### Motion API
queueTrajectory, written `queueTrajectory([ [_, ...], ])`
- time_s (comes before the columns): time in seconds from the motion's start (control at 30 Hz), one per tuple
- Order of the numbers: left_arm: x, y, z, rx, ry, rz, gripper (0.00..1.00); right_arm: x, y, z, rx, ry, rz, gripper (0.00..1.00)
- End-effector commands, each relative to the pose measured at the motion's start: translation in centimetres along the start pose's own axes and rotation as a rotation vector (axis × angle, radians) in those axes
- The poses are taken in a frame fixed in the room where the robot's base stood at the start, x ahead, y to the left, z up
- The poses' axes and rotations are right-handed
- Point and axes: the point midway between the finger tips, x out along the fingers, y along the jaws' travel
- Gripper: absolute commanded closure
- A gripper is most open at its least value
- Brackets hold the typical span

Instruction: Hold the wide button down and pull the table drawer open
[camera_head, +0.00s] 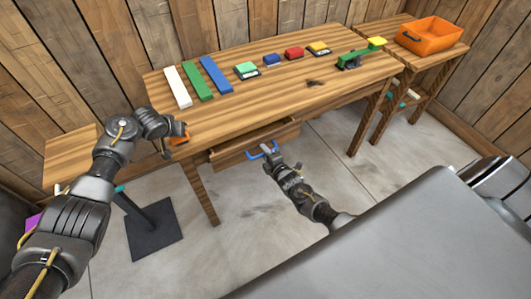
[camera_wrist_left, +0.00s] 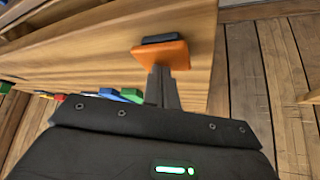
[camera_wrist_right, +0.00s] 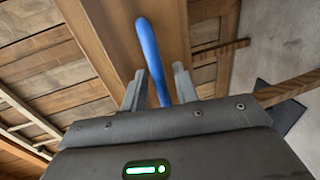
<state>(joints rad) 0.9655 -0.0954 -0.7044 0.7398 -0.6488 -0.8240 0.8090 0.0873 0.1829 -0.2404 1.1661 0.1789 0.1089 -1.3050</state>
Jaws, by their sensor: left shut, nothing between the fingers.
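The wide orange button (camera_head: 180,139) sits at the left front edge of the wooden table (camera_head: 230,110). In the left wrist view the orange cap (camera_wrist_left: 160,56) has a dark base behind it. My left gripper (camera_wrist_left: 163,76) is shut and empty, its tips at the cap and seemingly touching it. The table drawer (camera_head: 235,156) stands partly out, with some of its inside showing. Its blue handle (camera_head: 256,153) is on the front. My right gripper (camera_head: 270,149) is at the handle. In the right wrist view the handle (camera_wrist_right: 150,55) runs between its spread fingers (camera_wrist_right: 159,88).
White (camera_head: 177,87), green (camera_head: 196,81) and blue (camera_head: 215,75) bars and several small coloured blocks lie on the table. A side table at the right holds an orange bin (camera_head: 429,37). A dark stand base (camera_head: 154,229) is on the floor at the left.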

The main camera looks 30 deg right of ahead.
Motion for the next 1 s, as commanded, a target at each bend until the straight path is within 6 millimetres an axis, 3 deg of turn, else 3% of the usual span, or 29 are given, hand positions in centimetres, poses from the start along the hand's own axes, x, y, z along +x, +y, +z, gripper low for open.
queueTrajectory([
  [0.3,0.1,0.0,0.2,0.0,-0.004,0.0,1.0,-0.9,-0.1,0.0,-0.001,0.001,-0.001,0.7],
  [0.7,0.1,0.0,0.2,0.0,-0.004,0.0,1.0,-8.8,-0.1,-0.1,0.0,0.002,-0.001,0.7],
  [1.0,0.1,0.0,0.2,0.001,-0.005,0.0,1.0,-11.9,-0.1,0.0,0.0,0.001,0.0,0.7],
])
